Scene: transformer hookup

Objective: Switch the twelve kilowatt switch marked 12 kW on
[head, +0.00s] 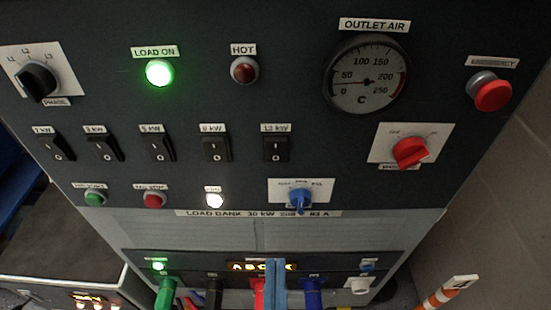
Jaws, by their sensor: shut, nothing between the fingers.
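The 12 kW switch (276,149) is a black rocker at the right end of a row of rockers on the dark panel. Its small label (275,128) sits just above it. An O mark shows on its lower half; which half is pressed in is too small to tell. My gripper (277,264) shows as two slim blue-grey fingers, shut together and empty, at the bottom middle. It is well below the switch in the picture and covers part of the lit letter display (250,267). Nothing covers the switch.
The 8 kW rocker (216,149) is close on the left. A blue selector knob (300,199) lies below the switch, between it and my gripper. A red rotary knob (409,152) is to the right. The LOAD ON lamp (159,72) glows green. Coloured plugs line the bottom.

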